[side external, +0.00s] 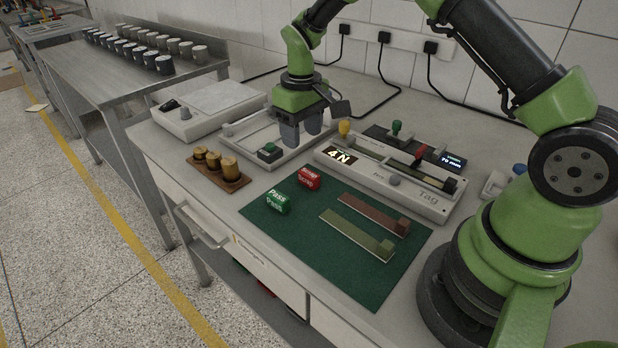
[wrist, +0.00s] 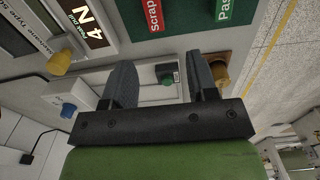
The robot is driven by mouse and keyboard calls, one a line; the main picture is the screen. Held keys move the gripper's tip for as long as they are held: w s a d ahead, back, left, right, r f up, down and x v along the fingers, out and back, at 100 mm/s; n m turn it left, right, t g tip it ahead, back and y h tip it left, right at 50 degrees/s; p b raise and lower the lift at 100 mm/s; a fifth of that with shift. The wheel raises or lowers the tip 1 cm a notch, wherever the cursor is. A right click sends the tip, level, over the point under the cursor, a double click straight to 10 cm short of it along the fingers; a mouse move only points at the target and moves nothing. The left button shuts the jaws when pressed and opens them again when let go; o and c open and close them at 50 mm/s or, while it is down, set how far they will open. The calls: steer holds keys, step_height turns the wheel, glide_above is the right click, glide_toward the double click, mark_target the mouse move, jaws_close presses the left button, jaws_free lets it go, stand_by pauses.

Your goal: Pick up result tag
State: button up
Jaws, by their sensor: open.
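A green block-shaped tag marked Pass (side external: 278,202) and a red one marked Scrap (side external: 309,179) stand close together on the dark green mat (side external: 345,283), near its left corner. In the wrist view, Scrap (wrist: 155,15) and Pass (wrist: 226,10) are cut by the top edge, beyond my fingertips. My gripper (side external: 302,137) is open and points down over the white tray-like fixture behind the tags. Its two fingers (wrist: 162,75) are apart with nothing held between them. The gripper touches neither tag.
Brass weights (side external: 229,168) stand on a wooden block left of the tags. A green-button box (side external: 270,153) sits below my fingers. Two strips (side external: 356,236) lie on the mat, whose front is clear.

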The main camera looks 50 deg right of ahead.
glide_above(303, 170)
step_height(303, 170, down, 5)
steer(key=shift+s+a+r, duration=0.15)
steer(key=shift+r, duration=0.05)
steer(key=shift+w+d+f, duration=0.1)
steer(key=shift+f, duration=1.3)
steer(key=shift+w+d+f, duration=0.1)
steer(key=shift+f, duration=1.25)
jaws_close()
